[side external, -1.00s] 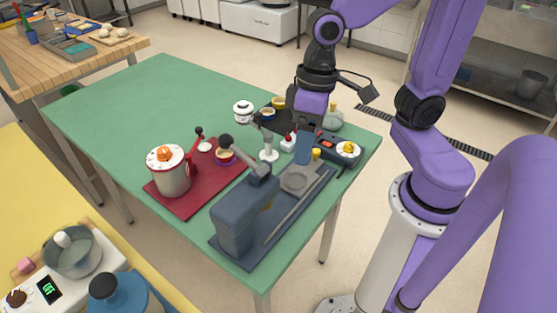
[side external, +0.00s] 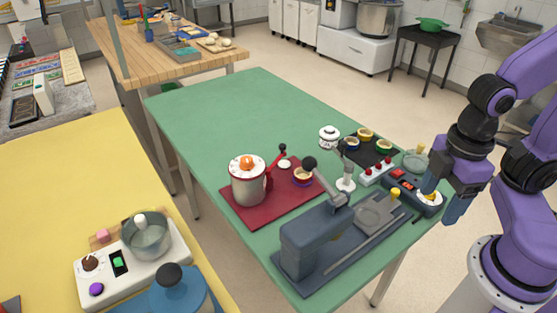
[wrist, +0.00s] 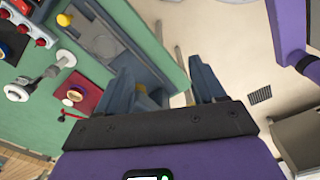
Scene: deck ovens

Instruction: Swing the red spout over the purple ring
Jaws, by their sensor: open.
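A pale pot (side external: 247,184) with an orange knob stands on a red mat (side external: 262,214). The red spout (side external: 269,178) is at its right side, with a black-balled lever rising from it. A cup with the purple ring (side external: 303,178) sits on the same mat, to the right of and apart from the spout. My gripper (side external: 444,197) is open and empty at the table's right edge, beside the white dial, far from the spout. The wrist view shows its spread fingers (wrist: 166,85) and part of the red mat (wrist: 90,95); the pot is not clear there.
A dark grey press (side external: 315,237) with a ball-ended lever stands in front of the mat. A red-button box (side external: 376,172) and a dial unit (side external: 415,190) lie between my gripper and the mat. Coloured bowls (side external: 366,135) stand behind. The table's left part (side external: 220,120) is clear.

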